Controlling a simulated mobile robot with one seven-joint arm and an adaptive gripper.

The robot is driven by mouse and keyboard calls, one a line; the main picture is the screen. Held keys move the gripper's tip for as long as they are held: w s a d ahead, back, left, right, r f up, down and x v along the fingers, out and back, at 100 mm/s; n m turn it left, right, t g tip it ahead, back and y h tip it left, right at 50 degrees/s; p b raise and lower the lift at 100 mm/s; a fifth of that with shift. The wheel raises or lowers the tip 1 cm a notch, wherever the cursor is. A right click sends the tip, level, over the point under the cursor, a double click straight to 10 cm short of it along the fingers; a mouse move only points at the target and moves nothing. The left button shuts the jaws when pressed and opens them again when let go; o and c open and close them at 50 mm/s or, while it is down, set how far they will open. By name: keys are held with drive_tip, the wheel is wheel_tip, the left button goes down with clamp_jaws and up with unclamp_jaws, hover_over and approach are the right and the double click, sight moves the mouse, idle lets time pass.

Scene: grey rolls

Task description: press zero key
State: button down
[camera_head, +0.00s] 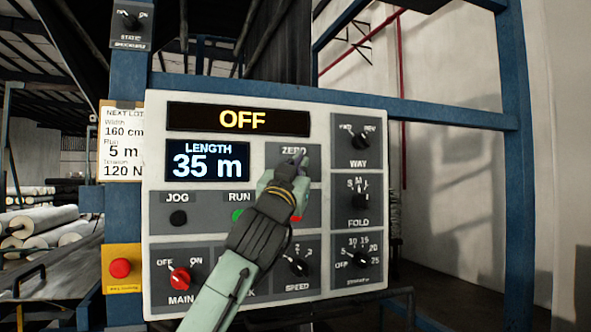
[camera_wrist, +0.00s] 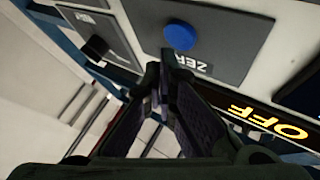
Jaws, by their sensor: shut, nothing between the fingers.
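The zero key is a round blue button (camera_wrist: 180,35) on a grey plate, beside the ZERO label (camera_head: 293,150). In the head view the key is hidden behind my gripper. My gripper (camera_head: 300,163) is shut and empty, in front of the ZERO plate of the white control panel (camera_head: 155,225). In the wrist view the fingertips (camera_wrist: 163,66) appear close to the label and a little below the blue key in the picture. A gap to the plate is hard to judge, and no contact with the key shows.
The display reads OFF (camera_head: 239,119) and the length display reads 35 m (camera_head: 207,161). A black JOG button (camera_head: 178,218), a green RUN button (camera_head: 238,215) and a red button (camera_head: 296,218) sit below. Knobs such as WAY (camera_head: 359,139) line the right side.

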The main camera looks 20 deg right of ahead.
drive_tip(key=shift+w, duration=0.15)
drive_tip(key=shift+w+p, duration=0.25)
drive_tip(key=shift+p, duration=0.1)
drive_tip(key=shift+w+p, duration=0.4)
drive_tip(key=shift+w, duration=0.1)
idle(0.5)
drive_tip(key=shift+s, duration=0.1)
drive_tip(key=shift+s+b, duration=0.4)
drive_tip(key=shift+s, duration=0.4)
drive_tip(key=s+b, duration=0.2)
drive_tip(key=s, duration=0.3)
idle(0.4)
